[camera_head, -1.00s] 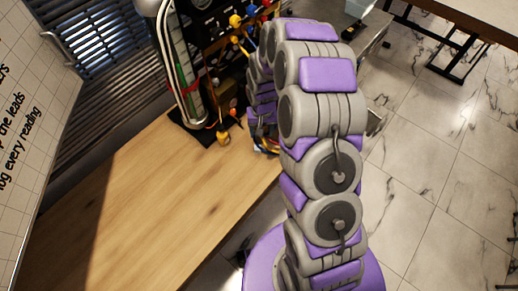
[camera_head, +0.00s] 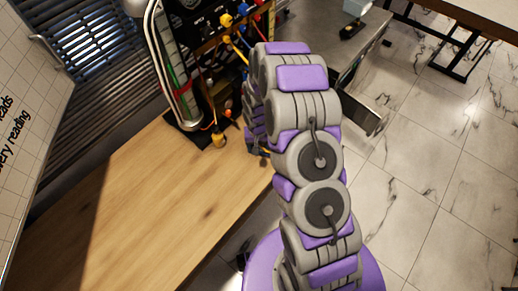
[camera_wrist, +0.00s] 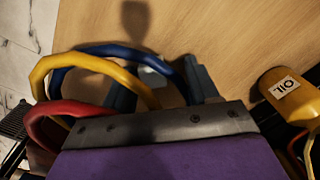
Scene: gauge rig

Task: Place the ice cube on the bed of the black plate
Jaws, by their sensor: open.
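My gripper (camera_wrist: 155,70) is open in the wrist view, its two dark fingers apart over the wooden bench (camera_wrist: 225,25). Nothing solid is clearly held between them; a dark shadow lies on the wood there. In the head view my gripper is hidden behind my arm. A small pale block (camera_head: 356,7) is at the top edge on the grey metal surface, with a small black item (camera_head: 352,29) just below it. I cannot tell whether these are the ice cube and the black plate. Neither is recognisable in the wrist view.
Blue, yellow and red cables (camera_wrist: 95,60) loop beside the left finger. A yellow container marked OIL (camera_wrist: 288,92) stands right of the gripper. In the head view a dark rig with coloured leads (camera_head: 215,45) stands behind the bench (camera_head: 165,195), whose front left area is clear.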

